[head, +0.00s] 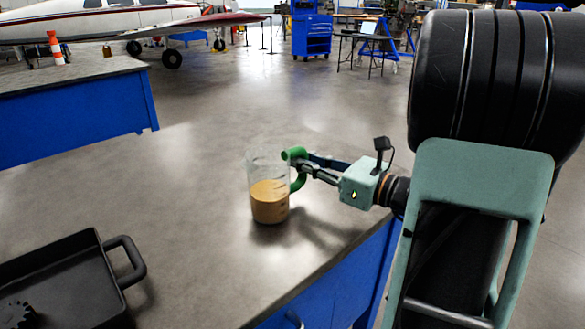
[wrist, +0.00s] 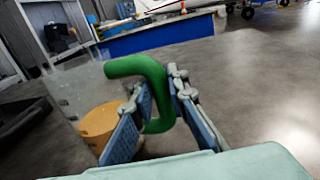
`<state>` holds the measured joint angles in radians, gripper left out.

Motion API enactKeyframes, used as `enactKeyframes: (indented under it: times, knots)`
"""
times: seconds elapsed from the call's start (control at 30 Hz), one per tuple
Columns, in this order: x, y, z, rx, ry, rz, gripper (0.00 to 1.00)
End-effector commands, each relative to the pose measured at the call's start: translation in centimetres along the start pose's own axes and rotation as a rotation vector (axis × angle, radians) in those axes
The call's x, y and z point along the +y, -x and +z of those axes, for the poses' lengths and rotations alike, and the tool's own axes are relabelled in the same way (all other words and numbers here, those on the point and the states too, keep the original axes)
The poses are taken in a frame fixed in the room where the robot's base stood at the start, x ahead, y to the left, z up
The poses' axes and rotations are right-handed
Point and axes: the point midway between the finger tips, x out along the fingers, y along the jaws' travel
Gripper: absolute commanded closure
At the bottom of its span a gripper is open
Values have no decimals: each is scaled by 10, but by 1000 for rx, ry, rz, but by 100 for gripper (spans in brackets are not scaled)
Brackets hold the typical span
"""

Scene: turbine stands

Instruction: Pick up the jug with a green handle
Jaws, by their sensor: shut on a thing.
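The jug (head: 268,190) is clear, with a light brown content in its lower part and a green handle (head: 299,181) on its right side. It stands upright at the worktop, near its right edge; I cannot tell whether its base touches the surface. My gripper (head: 302,166) reaches in from the right and is shut on the green handle. In the wrist view the green handle (wrist: 155,85) passes between my two blue-padded fingers (wrist: 160,115). The jug's clear wall and brown content (wrist: 100,125) show at the left, partly hidden by a finger.
A black tray (head: 60,285) with a raised handle lies at the front left of the grey worktop (head: 190,215). A second blue bench (head: 75,115) stands behind at the left, with an orange and white bottle (head: 56,48) on it. The worktop around the jug is clear.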

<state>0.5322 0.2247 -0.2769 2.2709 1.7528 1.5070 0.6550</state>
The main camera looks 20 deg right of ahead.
Motion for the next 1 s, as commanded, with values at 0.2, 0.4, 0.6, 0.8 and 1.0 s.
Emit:
enactKeyframes:
  times: [0.2, 0.4, 0.6, 0.8, 1.0]
  knots:
    - [0, 0, 28, -3, 4, 1, 100]
    - [7, 27, 67, -4, 6, -3, 100]
    - [18, 67, 101, -2, 2, -6, 100]
    - [30, 105, 117, -2, 2, -3, 100]
    - [37, 127, 125, -1, 0, -1, 100]
